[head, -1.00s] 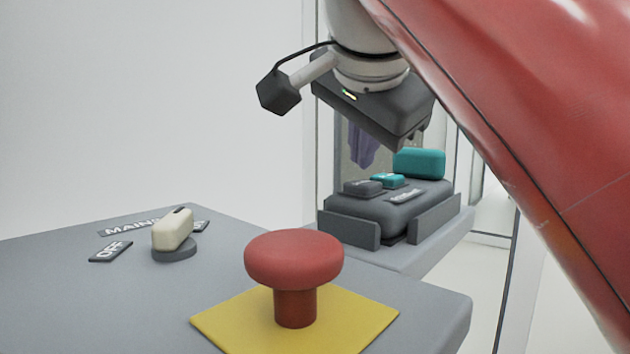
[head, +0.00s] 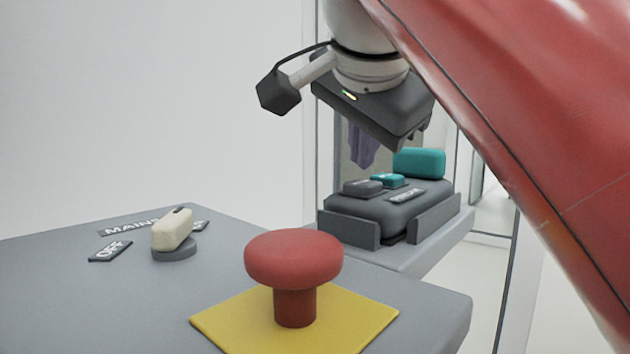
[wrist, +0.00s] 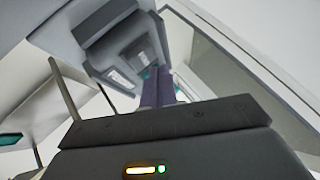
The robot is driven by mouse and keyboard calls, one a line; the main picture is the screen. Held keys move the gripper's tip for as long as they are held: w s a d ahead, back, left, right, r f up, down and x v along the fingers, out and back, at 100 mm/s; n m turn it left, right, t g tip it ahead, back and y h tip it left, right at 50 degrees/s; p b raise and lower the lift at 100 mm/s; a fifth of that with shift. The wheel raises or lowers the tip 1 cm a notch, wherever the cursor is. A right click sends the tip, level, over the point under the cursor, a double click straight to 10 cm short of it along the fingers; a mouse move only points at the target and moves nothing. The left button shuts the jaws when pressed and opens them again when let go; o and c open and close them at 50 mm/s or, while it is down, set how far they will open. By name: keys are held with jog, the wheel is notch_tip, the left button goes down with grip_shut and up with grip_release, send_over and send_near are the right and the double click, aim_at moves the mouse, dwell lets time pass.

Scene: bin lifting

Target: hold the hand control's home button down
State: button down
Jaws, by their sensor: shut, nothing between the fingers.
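The hand control (head: 375,217) is a dark grey rounded block in a holder on a grey shelf, beyond the red knob in the head view. On its top are a dark grey button (head: 362,187), a small teal button (head: 387,180) and a label too small to read surely. A larger teal block (head: 420,162) stands at its back. My gripper (head: 424,132) is above the hand control and looks apart from it.
A red mushroom knob (head: 294,260) on a yellow plate (head: 235,322) stands on the near grey panel (head: 60,290). A cream switch (head: 172,230) with MAINS and OFF labels is at left. A large red surface slants across the right.

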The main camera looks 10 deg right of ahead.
jog(key=shift+f, duration=0.4)
